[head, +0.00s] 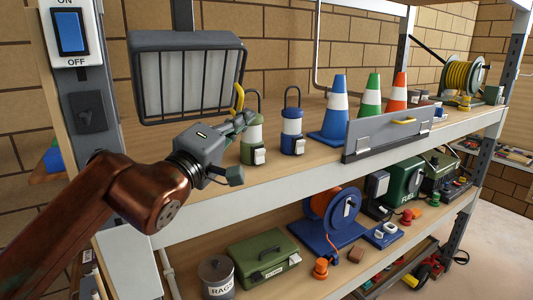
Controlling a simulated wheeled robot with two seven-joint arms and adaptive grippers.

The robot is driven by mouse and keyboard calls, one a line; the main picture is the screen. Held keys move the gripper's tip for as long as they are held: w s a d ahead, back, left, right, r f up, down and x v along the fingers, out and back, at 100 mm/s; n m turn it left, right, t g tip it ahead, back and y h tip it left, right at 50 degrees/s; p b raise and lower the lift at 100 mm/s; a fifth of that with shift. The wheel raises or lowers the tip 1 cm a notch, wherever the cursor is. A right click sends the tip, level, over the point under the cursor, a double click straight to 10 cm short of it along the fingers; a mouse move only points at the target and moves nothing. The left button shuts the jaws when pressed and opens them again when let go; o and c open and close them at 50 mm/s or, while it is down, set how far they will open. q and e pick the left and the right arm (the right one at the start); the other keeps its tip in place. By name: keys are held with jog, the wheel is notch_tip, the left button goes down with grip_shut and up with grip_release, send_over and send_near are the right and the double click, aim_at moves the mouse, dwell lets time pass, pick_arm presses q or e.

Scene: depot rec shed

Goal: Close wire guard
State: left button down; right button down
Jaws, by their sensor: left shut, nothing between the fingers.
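A floodlight (187,38) with a dark frame and a pale face stands at the upper left of the shelf. Dark thin vertical wires, which look like its wire guard (183,80), show across its face. A curved yellow handle (239,97) shows by the light's lower right corner; I cannot tell clearly how it joins the guard. My left gripper (240,121) is shut and empty, just below the yellow handle and in front of the lower right of the light. I cannot tell whether it touches the handle. My right gripper is not in view.
Blue, green and orange cones (338,108) stand farther right, behind a grey panel (366,141) at the shelf's front edge. A switch box (72,33) is on the left post.

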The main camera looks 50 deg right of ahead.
pick_arm(q)
jog(key=s+a+f+b, duration=0.3)
jog(key=s+f+b, duration=0.2)
jog(key=s+b, duration=0.4)
jog(key=shift+s, duration=0.75)
jog(key=shift+a, duration=0.1)
